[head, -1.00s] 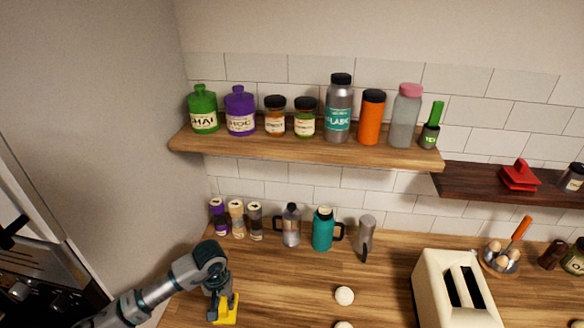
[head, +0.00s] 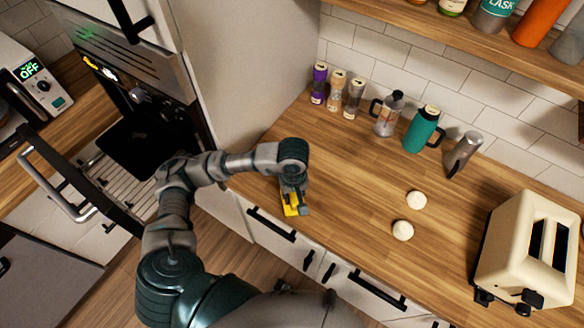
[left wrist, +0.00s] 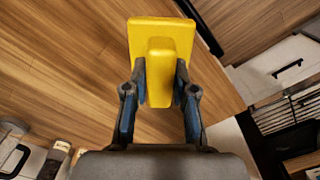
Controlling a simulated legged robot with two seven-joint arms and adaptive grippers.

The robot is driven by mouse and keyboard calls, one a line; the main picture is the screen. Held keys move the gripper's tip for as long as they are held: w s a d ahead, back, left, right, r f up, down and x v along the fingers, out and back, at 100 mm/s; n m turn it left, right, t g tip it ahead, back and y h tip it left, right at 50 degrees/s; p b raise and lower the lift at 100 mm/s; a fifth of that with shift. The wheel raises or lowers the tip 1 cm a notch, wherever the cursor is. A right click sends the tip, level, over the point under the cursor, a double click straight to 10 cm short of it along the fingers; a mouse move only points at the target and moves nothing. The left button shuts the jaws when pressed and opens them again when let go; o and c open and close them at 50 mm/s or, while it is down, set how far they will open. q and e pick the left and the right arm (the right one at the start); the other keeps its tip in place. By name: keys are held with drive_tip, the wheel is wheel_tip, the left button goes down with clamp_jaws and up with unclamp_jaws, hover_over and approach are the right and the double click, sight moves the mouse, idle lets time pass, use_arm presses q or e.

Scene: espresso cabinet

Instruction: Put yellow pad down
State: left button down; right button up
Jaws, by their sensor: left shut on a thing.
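The yellow pad (head: 291,208) is at the left front part of the wooden counter, mostly hidden under my left gripper (head: 296,204) in the head view. In the left wrist view the yellow pad (left wrist: 162,32) is a flat plate with a raised block handle. My left gripper (left wrist: 160,82) is shut on that handle, with one finger on each side. The pad is over or on the counter (left wrist: 70,70); I cannot tell whether it touches. My right gripper is not in view.
Two white round things (head: 409,215) lie mid-counter. A cream toaster (head: 530,250) stands at right. Several canisters, a teal flask (head: 421,130) and a grey pitcher (head: 463,152) line the back wall. The counter around the pad is clear.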

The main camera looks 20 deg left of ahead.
use_arm(q)
drive_tip(key=w+a, duration=0.2)
drive_tip(key=w, duration=0.2)
drive_tip(key=w+a+f+p, duration=0.1)
drive_tip(key=w+a, duration=0.1)
drive_tip(key=w, duration=0.2)
drive_tip(key=w+a+p, duration=0.1)
drive_tip(key=w+a, duration=0.1)
drive_tip(key=w, duration=0.2)
drive_tip(key=shift+w+f, duration=0.15)
drive_tip(key=shift+w, duration=0.1)
wheel_tip(320, 180, down, 3)
drive_tip(key=shift+f+p, duration=0.2)
drive_tip(key=shift+p, duration=0.45)
drive_tip(key=shift+a+f, duration=0.1)
drive_tip(key=c, duration=0.9)
unclamp_jaws()
drive_tip(key=shift+c, duration=0.2)
